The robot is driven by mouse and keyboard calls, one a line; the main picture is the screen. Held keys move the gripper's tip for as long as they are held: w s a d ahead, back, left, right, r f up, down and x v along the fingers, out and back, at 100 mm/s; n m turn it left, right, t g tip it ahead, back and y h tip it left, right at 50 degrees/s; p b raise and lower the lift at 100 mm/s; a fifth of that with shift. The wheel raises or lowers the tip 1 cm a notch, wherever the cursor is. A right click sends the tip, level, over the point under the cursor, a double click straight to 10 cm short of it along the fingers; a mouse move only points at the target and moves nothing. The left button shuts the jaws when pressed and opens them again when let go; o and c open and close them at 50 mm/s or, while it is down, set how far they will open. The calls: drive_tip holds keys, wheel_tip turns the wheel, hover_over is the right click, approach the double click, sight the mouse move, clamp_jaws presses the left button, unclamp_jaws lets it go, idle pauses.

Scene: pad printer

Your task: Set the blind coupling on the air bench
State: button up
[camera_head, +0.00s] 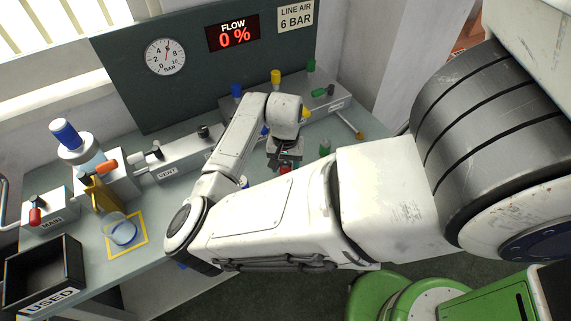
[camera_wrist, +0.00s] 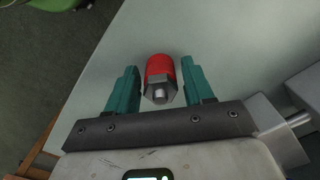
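A red coupling (camera_wrist: 160,66) with a grey hex nut and a short metal stub lies between the two teal fingers of my gripper (camera_wrist: 158,72) in the wrist view. The fingers are apart, with a narrow gap on each side of it. In the head view the red coupling (camera_head: 285,169) shows only in part beneath my gripper (camera_head: 284,160), low over the bench top. A green-capped piece (camera_head: 325,147) stands to the right of it, and a blue and white piece (camera_head: 244,182) is partly hidden by my arm. I cannot tell which piece is the blind coupling.
The back manifold (camera_head: 335,101) carries blue, yellow and green fittings. The VENT block (camera_head: 178,155) and MAIN block (camera_head: 50,208) stand at left. A clear cup (camera_head: 118,230) sits on a yellow-framed square. A black USED bin (camera_head: 42,268) is front left. My arm hides much of the bench.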

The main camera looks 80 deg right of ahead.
sight(286, 162)
drive_tip(key=shift+o, duration=0.5)
drive_tip(key=shift+r, duration=0.1)
drive_tip(key=d+r+n+h, duration=0.2)
drive_tip(key=d+r, duration=0.1)
drive_tip(key=r, duration=0.5)
drive_tip(key=d+r+n+h, duration=0.2)
drive_tip(key=r+h, duration=0.1)
drive_tip(key=r, duration=0.5)
drive_tip(key=w+a+f+n+t+y, duration=0.1)
drive_tip(key=w+a+f+n, duration=0.2)
drive_tip(key=a+f+n, duration=0.35)
drive_tip(key=w+a+f+n+t, duration=0.1)
drive_tip(key=w+a+f+n, duration=0.15)
drive_tip(key=a, duration=0.65)
drive_tip(key=s+a+f+n+y, duration=0.2)
drive_tip(key=s+a+f, duration=0.1)
drive_tip(key=a, duration=0.4)
drive_tip(key=s+a+f+n+g+y, duration=0.1)
drive_tip(key=s+a+f, duration=0.2)
drive_tip(key=a, duration=0.4)
drive_tip(key=shift+a+f+n+y, duration=0.35)
drive_tip(key=shift+f+n+y, duration=0.05)
drive_tip(key=shift+f, duration=0.3)
